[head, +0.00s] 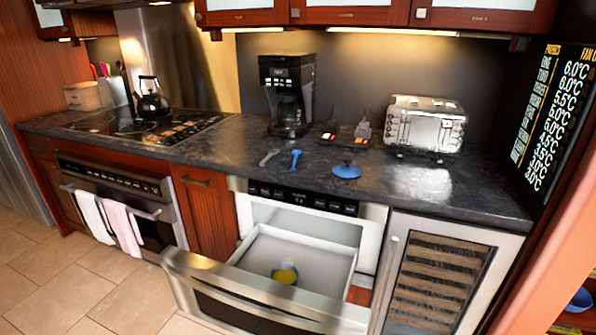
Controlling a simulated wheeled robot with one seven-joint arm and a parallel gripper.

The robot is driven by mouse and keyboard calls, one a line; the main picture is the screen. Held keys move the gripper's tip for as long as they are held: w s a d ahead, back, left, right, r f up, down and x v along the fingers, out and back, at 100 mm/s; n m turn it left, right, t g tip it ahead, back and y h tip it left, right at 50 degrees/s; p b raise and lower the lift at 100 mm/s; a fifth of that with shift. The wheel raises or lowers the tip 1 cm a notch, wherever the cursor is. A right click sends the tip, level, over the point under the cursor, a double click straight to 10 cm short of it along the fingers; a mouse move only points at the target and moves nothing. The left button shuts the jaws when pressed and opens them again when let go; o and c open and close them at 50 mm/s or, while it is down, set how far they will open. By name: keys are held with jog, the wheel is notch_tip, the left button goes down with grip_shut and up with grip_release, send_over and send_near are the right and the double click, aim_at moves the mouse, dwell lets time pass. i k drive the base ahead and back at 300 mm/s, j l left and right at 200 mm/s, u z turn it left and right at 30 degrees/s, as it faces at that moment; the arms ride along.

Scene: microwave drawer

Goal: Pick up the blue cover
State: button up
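The blue cover (346,171) is a small round lid with a knob on top. It lies on the dark countertop (235,155), near its front edge, above the right part of the open microwave drawer (305,255). Nothing touches it that I can see. A small blue bowl with something yellow in it (285,274) sits inside the drawer. My gripper is not in view.
The drawer front (250,300) sticks out into the floor space. On the counter are a blue spoon (295,159), a grey utensil (269,157), a coffee maker (287,95) and a toaster (425,125). A kettle (151,99) stands on the stove. Counter right of the cover is clear.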

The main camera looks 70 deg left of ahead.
aim_at(348, 170)
jog(key=i+u, duration=0.15)
jog(key=u, duration=0.3)
jog(key=i+u, duration=0.2)
jog(key=u, duration=0.25)
jog(key=i+l+u, duration=0.1)
jog(key=u, duration=0.4)
jog(key=i+l+u, duration=0.15)
jog(key=u, duration=0.3)
jog(key=i+l+u, duration=0.1)
jog(key=l+u, duration=0.15)
jog(key=u, duration=0.2)
jog(key=i+l+u, duration=0.2)
jog(key=u, duration=0.2)
jog(key=i+l+u, duration=0.2)
jog(key=l+u, duration=0.15)
jog(key=i+l+u, duration=0.15)
jog(key=l+u, duration=0.25)
